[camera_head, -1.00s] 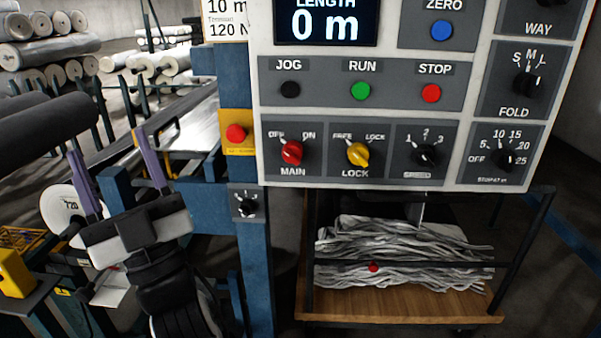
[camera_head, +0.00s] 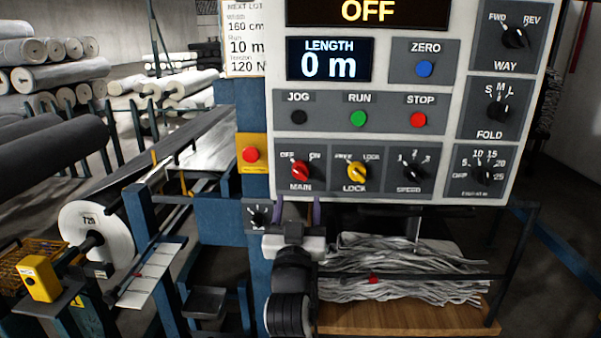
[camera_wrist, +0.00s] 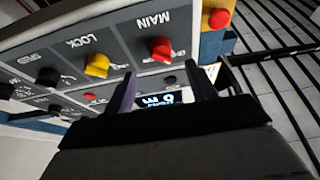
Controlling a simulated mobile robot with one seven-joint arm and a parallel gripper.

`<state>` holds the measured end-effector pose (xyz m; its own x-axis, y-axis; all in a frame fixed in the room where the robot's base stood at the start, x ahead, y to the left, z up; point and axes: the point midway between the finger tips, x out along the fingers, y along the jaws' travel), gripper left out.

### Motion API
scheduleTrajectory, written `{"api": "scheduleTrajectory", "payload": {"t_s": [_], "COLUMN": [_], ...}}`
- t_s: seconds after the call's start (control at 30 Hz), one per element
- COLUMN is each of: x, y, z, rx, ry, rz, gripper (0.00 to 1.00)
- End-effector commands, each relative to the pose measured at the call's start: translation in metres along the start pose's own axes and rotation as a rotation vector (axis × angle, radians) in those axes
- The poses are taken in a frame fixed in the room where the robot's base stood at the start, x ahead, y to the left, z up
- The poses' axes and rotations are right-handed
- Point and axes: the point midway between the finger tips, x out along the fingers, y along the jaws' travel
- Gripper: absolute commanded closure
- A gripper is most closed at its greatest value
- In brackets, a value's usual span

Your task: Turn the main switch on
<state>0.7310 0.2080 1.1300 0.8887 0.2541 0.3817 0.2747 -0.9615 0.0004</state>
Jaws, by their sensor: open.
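The main switch is a red rotary knob (camera_head: 300,171) labelled MAIN at the lower left of the control panel, with OFF and ON marks above it. Its pointer seems to lean toward OFF, and the display (camera_head: 368,11) reads OFF. The red knob also shows in the wrist view (camera_wrist: 160,49), above the gap between my fingers. My gripper (camera_head: 299,212) is just below the panel's lower edge, under the MAIN knob. Its purple fingers are apart and empty, not touching the knob. In the wrist view my gripper (camera_wrist: 165,92) spans the gap with its two fingers.
The yellow LOCK knob (camera_head: 356,172) sits close to the right of MAIN. A red button on a yellow plate (camera_head: 251,155) is to the left. A small black knob (camera_head: 258,214) is on the blue post. A cart with grey strips (camera_head: 410,270) stands below the panel.

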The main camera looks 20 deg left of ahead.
Motion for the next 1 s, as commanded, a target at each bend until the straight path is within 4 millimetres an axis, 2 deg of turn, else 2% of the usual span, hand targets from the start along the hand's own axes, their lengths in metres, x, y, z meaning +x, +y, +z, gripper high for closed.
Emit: {"api": "scheduleTrajectory", "payload": {"t_s": [0.03,0.2,0.4,0.8,1.0], "x": [0.014,0.048,0.072,0.079,0.079], "y": [0.000,0.000,0.000,0.000,-0.001], "z": [-0.005,-0.004,-0.003,0.000,0.000], "rx": [-0.001,0.001,0.001,0.001,0.001], "ry": [-0.001,0.000,0.001,0.001,0.001], "rz": [0.000,-0.001,-0.001,-0.001,-0.001], "gripper": [0.44,0.44,0.44,0.44,0.68]}}
